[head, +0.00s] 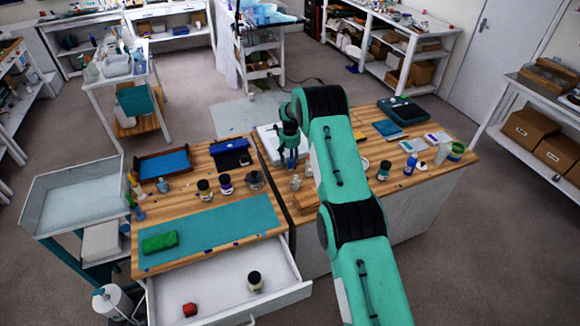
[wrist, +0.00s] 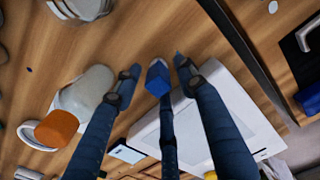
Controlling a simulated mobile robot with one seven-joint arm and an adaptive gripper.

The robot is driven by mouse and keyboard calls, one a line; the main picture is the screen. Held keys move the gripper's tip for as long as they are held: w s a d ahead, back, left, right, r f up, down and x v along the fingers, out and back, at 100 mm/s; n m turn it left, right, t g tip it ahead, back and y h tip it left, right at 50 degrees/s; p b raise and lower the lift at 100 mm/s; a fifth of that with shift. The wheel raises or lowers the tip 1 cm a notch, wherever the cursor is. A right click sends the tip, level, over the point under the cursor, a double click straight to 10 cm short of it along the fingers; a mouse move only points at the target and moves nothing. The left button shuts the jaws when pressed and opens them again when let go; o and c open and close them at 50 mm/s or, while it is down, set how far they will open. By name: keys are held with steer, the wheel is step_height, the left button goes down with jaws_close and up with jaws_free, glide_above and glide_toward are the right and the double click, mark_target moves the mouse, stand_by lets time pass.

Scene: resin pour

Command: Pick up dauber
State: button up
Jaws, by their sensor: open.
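My gripper (head: 289,160) hangs over the wooden bench just left of my arm, beside the white square panel; its fingers are spread. In the wrist view the open gripper (wrist: 157,75) shows dark fingers with nothing clearly held; a bright blue block shape lies between the tips, and I cannot tell if it is part of my gripper. A small pale bottle (head: 296,183) stands just below my gripper in the head view.
Dark-lidded jars (head: 225,184) stand to the left on the bench, by a teal mat (head: 208,231) with a green cloth (head: 160,242). An open drawer (head: 218,292) holds a jar and a red block. The white panel (wrist: 230,120) lies close under my fingers.

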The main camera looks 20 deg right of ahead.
stand_by(0.5)
steer(key=c, duration=0.9)
steer(key=shift+c, duration=0.3)
